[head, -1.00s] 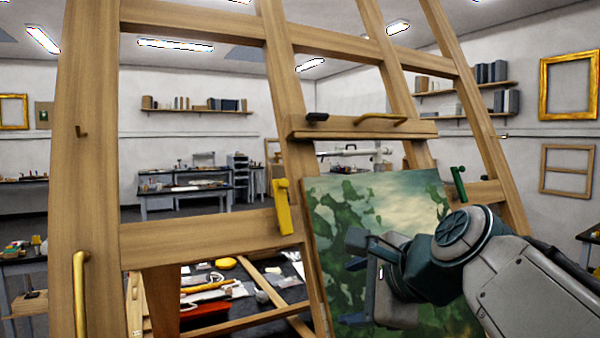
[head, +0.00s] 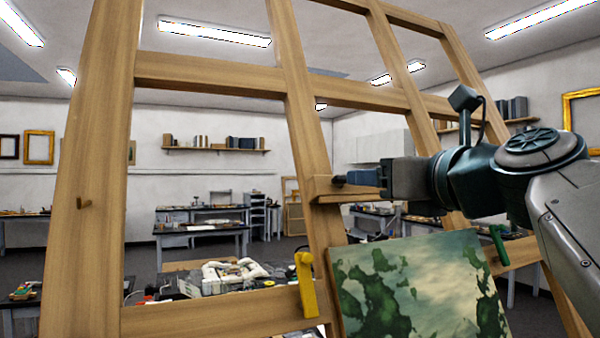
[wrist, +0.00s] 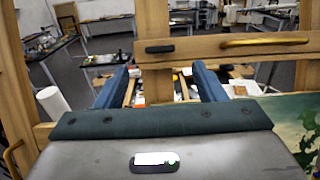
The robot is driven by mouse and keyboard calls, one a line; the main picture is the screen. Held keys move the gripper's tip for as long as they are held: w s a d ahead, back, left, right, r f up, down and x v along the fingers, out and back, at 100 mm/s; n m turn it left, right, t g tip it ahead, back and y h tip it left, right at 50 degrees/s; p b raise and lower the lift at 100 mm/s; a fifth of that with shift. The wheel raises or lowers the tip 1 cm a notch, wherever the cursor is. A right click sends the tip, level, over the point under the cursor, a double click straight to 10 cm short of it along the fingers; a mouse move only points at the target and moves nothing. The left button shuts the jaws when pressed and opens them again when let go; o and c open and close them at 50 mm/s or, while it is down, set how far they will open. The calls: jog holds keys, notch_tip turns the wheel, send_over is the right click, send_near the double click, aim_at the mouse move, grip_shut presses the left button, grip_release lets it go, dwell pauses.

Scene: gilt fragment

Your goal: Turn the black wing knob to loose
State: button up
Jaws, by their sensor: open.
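The black wing knob (wrist: 160,48) lies across the wooden crossbar (wrist: 222,46) of the easel, just ahead of my gripper and between the lines of its two blue fingers in the wrist view. My gripper (wrist: 160,70) is open, with nothing seen between the fingers. In the head view my gripper (head: 358,178) reaches left to the crossbar. A small dark end (head: 338,181) shows just beyond the fingers there, probably the knob. I cannot tell whether a finger touches the knob.
A brass handle (wrist: 264,42) sits on the same bar, right of the knob. A yellow lever (head: 306,285) and a green lever (head: 499,243) are on the easel frame. A green painting (head: 420,285) leans below my arm. Cluttered benches stand behind.

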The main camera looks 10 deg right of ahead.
aim_at(343, 181)
jog(key=p+x, duration=0.1)
jog(key=x, duration=0.6)
jog(key=shift+w, duration=0.3)
jog(key=shift+a, duration=0.1)
jog(key=c, duration=1)
